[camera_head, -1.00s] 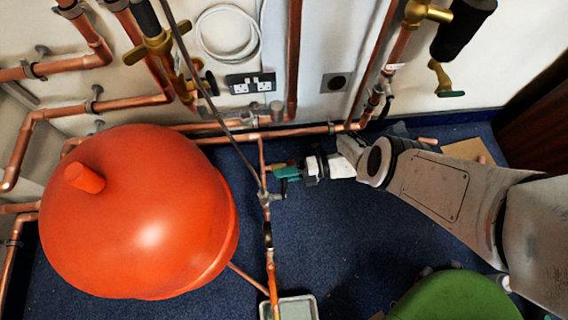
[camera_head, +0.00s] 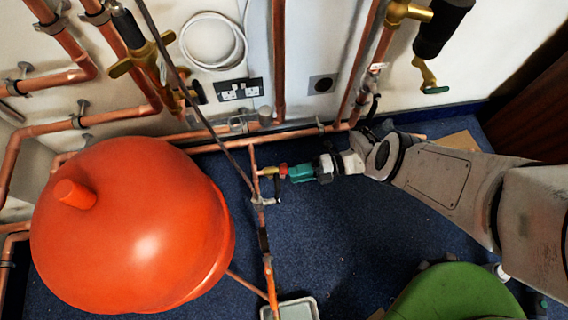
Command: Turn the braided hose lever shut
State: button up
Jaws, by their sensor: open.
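The grey braided hose (camera_head: 205,113) runs down from the top of the picture to a small metal valve fitting (camera_head: 263,201) on the thin upright copper pipe. Just above that fitting, a small brass piece (camera_head: 268,171) with a red end sticks out to the right of the pipe. Which small part is the hose lever is too small to tell for sure. My gripper (camera_head: 290,172), with teal fingers, points left at the red end. It is open, with its fingertips right beside or around the red end; contact cannot be told.
A large red vessel (camera_head: 130,225) stands left of the thin pipe. Copper pipes (camera_head: 280,60) and a double socket (camera_head: 240,89) are on the wall behind. A grey tray (camera_head: 298,309) and a green rounded object (camera_head: 455,295) lie in front. Blue carpet below my gripper is clear.

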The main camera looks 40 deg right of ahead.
jog(key=shift+v, duration=2)
jog(key=s+a+f+n+g+h, duration=0.2)
jog(key=s+f+n+g+h, duration=0.4)
jog(key=n, duration=1.1)
jog(key=s+r+n+g+h, duration=0.4)
jog(key=r+n, duration=0.3)
jog(key=n, duration=0.7)
jog(key=s+a+r+n+t+h+p, duration=0.1)
jog(key=r+n+p, duration=0.5)
jog(key=r+p, duration=1.2)
jog(key=s+a+r+n+t+h+p, duration=0.1)
jog(key=r+n+p, duration=0.5)
jog(key=r+p, duration=1.1)
notch_tip(320, 180, up, 15)
jog(key=shift+s+a+r+h+p, duration=0.25)
jog(key=shift+s+a+h+p, duration=0.25)
jog(key=shift+h, duration=0.4)
jog(key=shift+w+a, duration=0.1)
jog(key=shift+w, duration=0.05)
